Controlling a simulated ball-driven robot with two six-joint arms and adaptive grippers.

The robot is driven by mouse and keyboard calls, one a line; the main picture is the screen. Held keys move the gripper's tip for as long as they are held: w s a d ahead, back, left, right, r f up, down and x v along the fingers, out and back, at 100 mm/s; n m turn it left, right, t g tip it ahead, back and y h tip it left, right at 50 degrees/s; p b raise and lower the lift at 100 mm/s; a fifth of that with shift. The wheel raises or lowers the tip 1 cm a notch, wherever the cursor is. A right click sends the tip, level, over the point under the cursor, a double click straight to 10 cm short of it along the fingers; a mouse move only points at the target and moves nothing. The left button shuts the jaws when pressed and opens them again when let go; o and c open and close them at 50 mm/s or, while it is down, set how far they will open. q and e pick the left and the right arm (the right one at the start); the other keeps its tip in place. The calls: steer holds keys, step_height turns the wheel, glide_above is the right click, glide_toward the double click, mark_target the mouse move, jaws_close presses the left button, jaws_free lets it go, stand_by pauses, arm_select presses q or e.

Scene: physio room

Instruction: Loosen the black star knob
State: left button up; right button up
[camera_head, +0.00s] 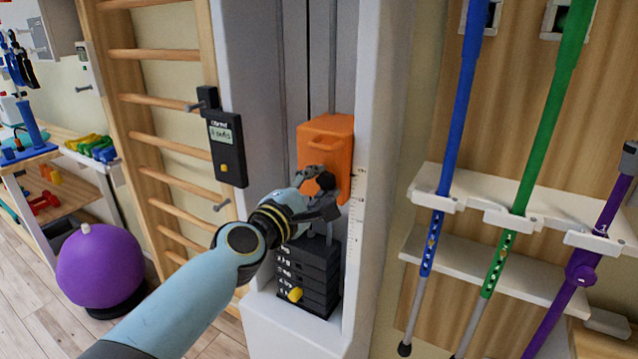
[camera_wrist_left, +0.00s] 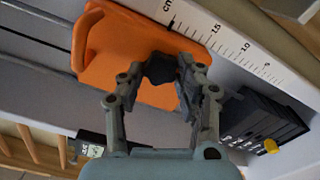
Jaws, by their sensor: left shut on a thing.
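The black star knob (camera_head: 326,181) sits on the front of an orange carriage (camera_head: 327,134) on the white machine's column. In the left wrist view the knob (camera_wrist_left: 160,69) is between the fingertips of my left gripper (camera_wrist_left: 162,78). My left gripper (camera_head: 318,190) comes from the lower left in the head view and is shut on the knob. The fingers and wrist partly cover the knob in the head view. My right gripper is not in view.
A black weight stack (camera_head: 310,270) with a yellow pin (camera_head: 295,294) stands below the carriage. A scale (camera_head: 357,215) runs along the column's right edge. A black display box (camera_head: 226,148) is at left. Blue (camera_head: 462,90) and green (camera_head: 550,100) poles hang at right.

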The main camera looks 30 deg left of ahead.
arm_select(q)
steer(key=n, duration=0.4)
steer(key=shift+n, duration=0.3)
steer(key=n, duration=0.3)
steer(key=shift+d+f+n+p, duration=0.1)
steer(key=shift+n+p, duration=0.25)
steer(key=shift+n, duration=0.05)
steer(key=n, duration=0.3)
steer(key=shift+d+n+p, duration=0.1)
steer(key=shift+n+p, duration=0.25)
steer(key=shift+n, duration=1.65)
steer(key=o, duration=1.1)
steer(key=shift+o, duration=0.2)
